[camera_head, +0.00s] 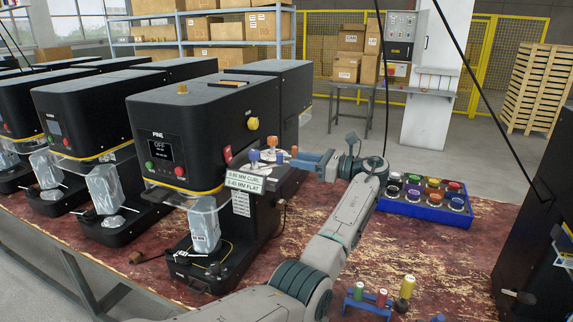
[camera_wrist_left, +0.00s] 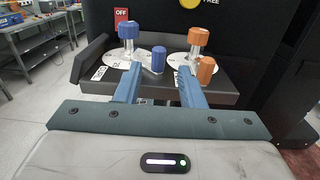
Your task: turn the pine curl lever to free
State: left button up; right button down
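A shorter blue knob (camera_wrist_left: 158,60) and a shorter orange knob (camera_wrist_left: 206,70) sit nearer me. My left gripper (camera_head: 302,160) is open at the shelf. In the left wrist view its blue fingers (camera_wrist_left: 160,75) stand either side of the blue knob, with gaps; the tips' depth is unclear. My right gripper is out of view.
A sign (camera_head: 243,180) with curl and flat sizes hangs in front of the shelf. A blue tray (camera_head: 400,208) of coloured rolls and a blue rack (camera_head: 367,305) stand to the right. More black machines (camera_head: 75,110) fill the left. Reddish tabletop is clear between.

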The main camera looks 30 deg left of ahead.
pick_arm(q)
jog(key=shift+w+d+b, duration=0.2)
jog(key=shift+d+b, duration=0.2)
jog(key=shift+d, duration=1.4)
